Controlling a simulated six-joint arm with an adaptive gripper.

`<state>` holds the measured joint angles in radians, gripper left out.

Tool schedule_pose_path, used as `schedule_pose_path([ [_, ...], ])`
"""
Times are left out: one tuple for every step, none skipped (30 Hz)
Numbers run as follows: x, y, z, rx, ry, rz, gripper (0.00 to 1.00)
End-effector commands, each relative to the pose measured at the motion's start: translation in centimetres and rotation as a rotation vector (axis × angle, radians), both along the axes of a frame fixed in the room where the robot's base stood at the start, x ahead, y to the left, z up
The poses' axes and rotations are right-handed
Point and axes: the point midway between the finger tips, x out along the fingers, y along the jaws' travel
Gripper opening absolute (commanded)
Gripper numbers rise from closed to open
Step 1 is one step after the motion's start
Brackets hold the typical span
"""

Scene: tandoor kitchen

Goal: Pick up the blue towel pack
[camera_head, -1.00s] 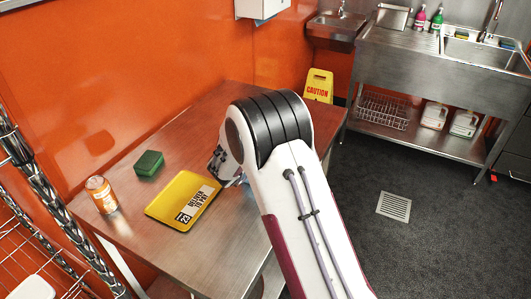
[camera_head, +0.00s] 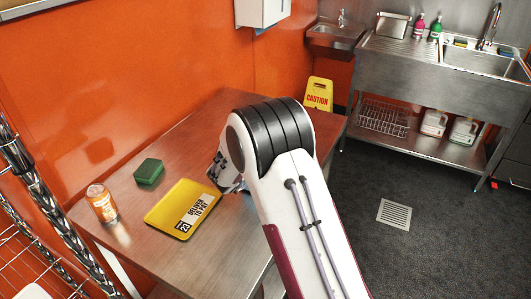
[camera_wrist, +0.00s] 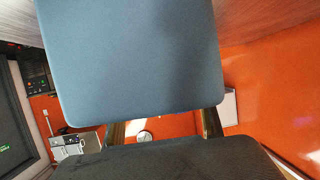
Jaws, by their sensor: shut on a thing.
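My gripper (camera_head: 228,176) is mostly hidden behind my own arm in the head view, over the steel table just right of the yellow tray. A blue-grey slab with rounded corners, which looks like the blue towel pack (camera_wrist: 130,65), fills the upper middle of the wrist view, very close to the camera. My gripper is shut on it. The fingertips and their contact with the pack are hard to make out. In the head view the arm hides most of the pack, and I cannot tell whether it is clear of the table.
On the steel table (camera_head: 135,242) are a yellow tray (camera_head: 165,215) with a printed label, a green sponge (camera_head: 149,171) and an orange bottle (camera_head: 102,204). A wire rack (camera_head: 22,160) stands at left. Behind are a caution sign (camera_head: 319,93) and a steel sink unit (camera_head: 430,80).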

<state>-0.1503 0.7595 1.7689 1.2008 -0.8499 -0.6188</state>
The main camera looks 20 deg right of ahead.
Motion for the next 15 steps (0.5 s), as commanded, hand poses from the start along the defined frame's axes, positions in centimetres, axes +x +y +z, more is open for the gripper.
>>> schedule_pose_path([
  [0.1,0.0,0.6,0.000,-0.004,-0.001,0.22],
  [0.1,0.0,0.8,0.000,-0.004,-0.001,0.22],
  [0.1,0.0,1.2,0.000,-0.004,0.000,0.22],
  [0.1,0.0,1.6,0.000,-0.005,0.000,0.22],
  [0.1,0.0,1.9,0.001,-0.006,0.000,0.22],
  [0.1,0.0,2.4,0.000,-0.005,0.000,0.22],
  [0.1,0.0,2.8,0.000,-0.006,-0.001,0.22],
  [0.1,0.0,3.3,0.001,-0.006,-0.001,0.22],
  [0.1,0.0,3.9,-0.001,-0.006,0.000,0.22],
  [0.1,0.0,4.3,0.000,-0.006,-0.001,0.22],
  [0.1,0.0,4.7,0.000,-0.006,-0.002,0.22],
  [0.1,0.0,5.3,0.000,-0.006,-0.002,0.22],
  [0.1,0.0,5.8,0.000,-0.006,-0.002,0.22],
  [0.1,0.0,6.2,-0.001,-0.005,-0.001,0.22],
  [0.1,0.0,6.7,0.000,-0.005,-0.002,0.22],
])
